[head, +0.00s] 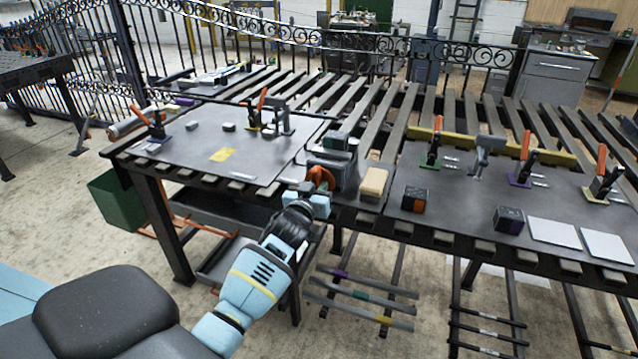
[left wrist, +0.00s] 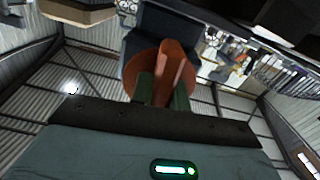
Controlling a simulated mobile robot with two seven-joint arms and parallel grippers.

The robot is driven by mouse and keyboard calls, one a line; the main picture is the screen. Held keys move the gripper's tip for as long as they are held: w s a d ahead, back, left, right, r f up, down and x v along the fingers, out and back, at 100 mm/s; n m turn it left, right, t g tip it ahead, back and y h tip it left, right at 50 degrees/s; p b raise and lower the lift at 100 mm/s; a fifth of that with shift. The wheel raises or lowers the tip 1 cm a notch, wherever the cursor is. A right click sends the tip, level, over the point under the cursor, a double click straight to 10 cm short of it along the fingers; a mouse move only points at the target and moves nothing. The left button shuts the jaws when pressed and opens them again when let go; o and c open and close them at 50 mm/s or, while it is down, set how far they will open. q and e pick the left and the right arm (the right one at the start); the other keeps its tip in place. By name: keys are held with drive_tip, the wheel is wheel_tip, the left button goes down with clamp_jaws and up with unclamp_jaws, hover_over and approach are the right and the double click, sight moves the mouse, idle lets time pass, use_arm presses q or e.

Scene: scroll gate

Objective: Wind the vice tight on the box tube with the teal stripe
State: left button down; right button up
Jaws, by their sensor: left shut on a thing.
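The vice (head: 349,174) is a grey-blue block on the bench edge, between the two dark table plates. Its orange handwheel (head: 321,175) faces me. My left gripper (head: 312,192) is at the wheel. In the left wrist view the gripper (left wrist: 163,94) has its two dark green fingers shut on the orange grip that stands out from the wheel (left wrist: 134,72). The vice jaws show small in the head view, and I cannot tell how tightly they sit on a tube. A bar with a green-teal stripe (head: 361,295) lies on the low rack among other striped bars. My right gripper is not in view.
A tan block (head: 374,182) stands right of the vice. Orange-handled clamps (head: 262,108) and small dark boxes (head: 414,199) stand on the table plates. A green bin (head: 115,203) is below at the left. A slatted bench and scrolled gate fill the back.

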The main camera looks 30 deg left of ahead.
use_arm(q)
drive_tip(key=shift+m, duration=1)
drive_tip(key=shift+m, duration=0.3)
drive_tip(key=c, duration=1.4)
unclamp_jaws()
drive_tip(key=shift+o, duration=0.2)
